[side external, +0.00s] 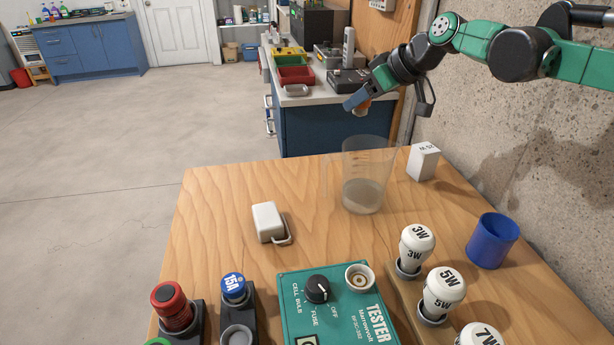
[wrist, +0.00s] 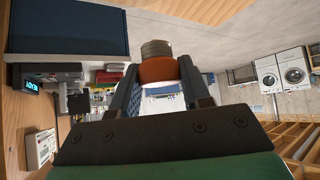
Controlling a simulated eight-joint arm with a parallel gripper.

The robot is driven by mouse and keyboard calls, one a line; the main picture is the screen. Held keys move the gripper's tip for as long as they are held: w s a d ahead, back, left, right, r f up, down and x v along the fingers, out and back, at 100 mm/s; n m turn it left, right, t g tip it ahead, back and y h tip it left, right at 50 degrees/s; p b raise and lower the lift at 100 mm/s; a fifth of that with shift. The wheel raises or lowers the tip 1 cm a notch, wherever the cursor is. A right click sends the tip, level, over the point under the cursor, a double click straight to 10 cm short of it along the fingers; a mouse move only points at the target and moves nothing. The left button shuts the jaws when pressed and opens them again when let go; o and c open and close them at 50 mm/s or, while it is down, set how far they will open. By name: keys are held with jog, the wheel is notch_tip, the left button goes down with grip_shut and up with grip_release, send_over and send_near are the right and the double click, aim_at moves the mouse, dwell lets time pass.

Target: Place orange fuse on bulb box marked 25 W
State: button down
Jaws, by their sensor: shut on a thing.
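My gripper (side external: 357,101) is shut on the orange fuse (wrist: 158,68), which shows an orange band and a grey metal end in the wrist view. In the side view only a small bit of the orange fuse (side external: 364,107) shows by the fingers. My gripper is raised above the far edge of the wooden table. The white bulb box (side external: 424,162) stands at the table's far right, below and to the right of my gripper. Its top carries small dark print that looks like 25 W. The fuse and the box are apart.
A clear beaker (side external: 363,180) stands just left of the box. A blue cup (side external: 492,240) and a row of bulbs (side external: 416,246) are nearer on the right. A green tester (side external: 335,305) and a white block (side external: 268,221) lie on the table (side external: 220,210). A wall borders the right.

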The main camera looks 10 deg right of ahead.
aim_at(428, 148)
jog(key=w+d+f+m+t+h, duration=0.1)
jog(key=w+d+f+m, duration=0.15)
jog(key=d, duration=0.65)
jog(key=w+d+f+m+h, duration=0.1)
jog(key=w+d+m+h, duration=0.15)
jog(key=d, duration=0.65)
jog(key=shift+n+y, duration=0.35)
jog(key=shift+n, duration=0.15)
jog(key=f, duration=0.7)
jog(key=shift+w+d, duration=0.15)
jog(key=shift+d, duration=0.15)
jog(key=shift+f, duration=0.35)
jog(key=shift+f, duration=0.1)
jog(key=shift+c, duration=2.1)
grip_release()
